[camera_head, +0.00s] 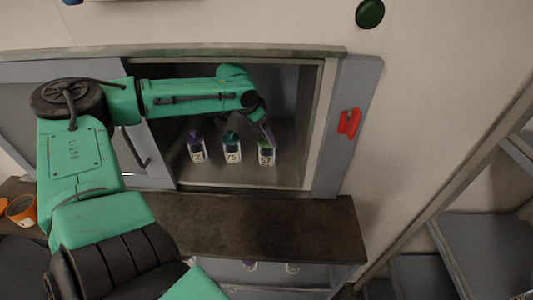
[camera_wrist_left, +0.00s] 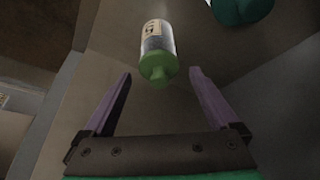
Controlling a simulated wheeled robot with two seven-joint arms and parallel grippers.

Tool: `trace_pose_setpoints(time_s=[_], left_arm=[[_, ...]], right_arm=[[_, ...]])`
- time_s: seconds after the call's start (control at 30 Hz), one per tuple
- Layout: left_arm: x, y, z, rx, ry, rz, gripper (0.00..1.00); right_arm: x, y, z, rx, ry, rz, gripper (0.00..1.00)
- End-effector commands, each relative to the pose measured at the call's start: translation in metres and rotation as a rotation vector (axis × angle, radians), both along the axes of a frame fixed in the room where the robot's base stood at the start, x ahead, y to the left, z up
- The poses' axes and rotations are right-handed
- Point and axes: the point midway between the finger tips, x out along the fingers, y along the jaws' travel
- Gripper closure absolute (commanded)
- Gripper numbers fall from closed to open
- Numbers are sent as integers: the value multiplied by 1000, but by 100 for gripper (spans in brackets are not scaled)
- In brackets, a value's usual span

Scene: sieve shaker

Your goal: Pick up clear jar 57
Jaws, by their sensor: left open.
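Clear jar 57 (camera_head: 266,157) stands upright in the open cabinet, rightmost of a row of three jars. In the left wrist view the jar (camera_wrist_left: 157,38) has a green cap and a label that appears upside down. My left gripper (camera_head: 266,131) reaches into the cabinet close to the jar's top and partly hides its cap. In the wrist view its purple fingers (camera_wrist_left: 160,76) are open, one on each side of the green cap, with gaps and nothing held. My right gripper is not in view.
Jar 75 (camera_head: 232,153) with a teal cap stands just left of jar 57. A purple-capped jar (camera_head: 197,152) stands farther left. The cabinet's right frame (camera_head: 322,125) is close on the right. A brown ledge (camera_head: 260,225) runs below, with an orange container (camera_head: 21,211) far left.

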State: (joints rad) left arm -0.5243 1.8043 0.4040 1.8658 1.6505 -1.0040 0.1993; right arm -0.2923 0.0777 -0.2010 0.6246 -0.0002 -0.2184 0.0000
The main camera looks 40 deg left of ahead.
Motion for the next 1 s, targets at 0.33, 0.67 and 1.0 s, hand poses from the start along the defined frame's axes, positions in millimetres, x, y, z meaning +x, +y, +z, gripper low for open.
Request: trace_pose_setpoints(time_s=[0.33,0.67,1.0], left_arm=[[19,-5,-41,1,4,-2,6],[22,-6,-46,-2,-3,-3,26],[22,-6,-46,-2,-3,-3,96]], right_arm=[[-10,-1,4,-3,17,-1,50],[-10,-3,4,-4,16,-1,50],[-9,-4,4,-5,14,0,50]])
